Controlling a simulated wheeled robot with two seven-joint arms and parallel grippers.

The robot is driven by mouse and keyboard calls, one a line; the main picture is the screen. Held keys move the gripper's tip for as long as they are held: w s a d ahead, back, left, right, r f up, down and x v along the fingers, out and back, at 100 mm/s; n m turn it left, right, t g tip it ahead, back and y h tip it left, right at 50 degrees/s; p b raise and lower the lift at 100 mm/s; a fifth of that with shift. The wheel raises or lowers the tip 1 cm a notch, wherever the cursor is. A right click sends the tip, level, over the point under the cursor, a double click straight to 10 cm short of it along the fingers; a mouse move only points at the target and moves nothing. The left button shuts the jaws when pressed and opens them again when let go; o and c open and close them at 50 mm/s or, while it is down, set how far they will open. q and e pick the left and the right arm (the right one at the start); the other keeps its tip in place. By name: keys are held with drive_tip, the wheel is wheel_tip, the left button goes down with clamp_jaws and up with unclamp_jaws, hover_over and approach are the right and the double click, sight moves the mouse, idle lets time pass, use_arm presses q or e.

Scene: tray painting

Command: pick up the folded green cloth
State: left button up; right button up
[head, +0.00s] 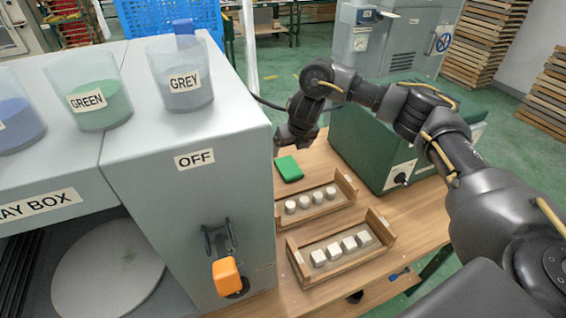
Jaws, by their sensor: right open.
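The folded green cloth (288,169) lies flat on the wooden table (413,215), just right of the grey spray box and behind the wooden trays. My right arm comes in from the right and bends over the far side of the table. My right gripper (279,146) is just behind and above the cloth, close to the spray box's edge, and is apart from the cloth. It is open, with nothing seen in it; its fingertips are small and partly hidden by the box. My left gripper is not in view.
The grey spray box (190,125) with labelled paint cups and an orange-handled lever walls off the left. Two wooden trays (338,257) (313,222) of small pale pieces stand in front of the cloth. A green machine (375,140) stands to the right, with a narrow gap of bare table between.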

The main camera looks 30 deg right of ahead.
drive_tip(key=b, duration=0.2)
hover_over(288, 166)
drive_tip(key=s, duration=0.2)
drive_tip(key=f, duration=0.5)
drive_tip(key=shift+w+a+f, duration=0.1)
drive_tip(key=shift+a+f, duration=0.05)
drive_tip(key=shift+a, duration=0.05)
drive_tip(key=shift+f, duration=0.3)
drive_tip(key=x, duration=0.3)
drive_tip(key=shift+s+d+f+p, duration=0.15)
drive_tip(key=shift+s+f+p, duration=0.05)
drive_tip(key=shift+f+p, duration=0.2)
drive_tip(key=shift+w+f, duration=0.15)
drive_tip(key=shift+f, duration=0.25)
drive_tip(key=c, duration=1.1)
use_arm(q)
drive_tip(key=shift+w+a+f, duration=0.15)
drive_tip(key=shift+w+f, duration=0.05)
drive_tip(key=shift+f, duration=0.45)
use_arm(e)
drive_tip(key=shift+c, duration=0.2)
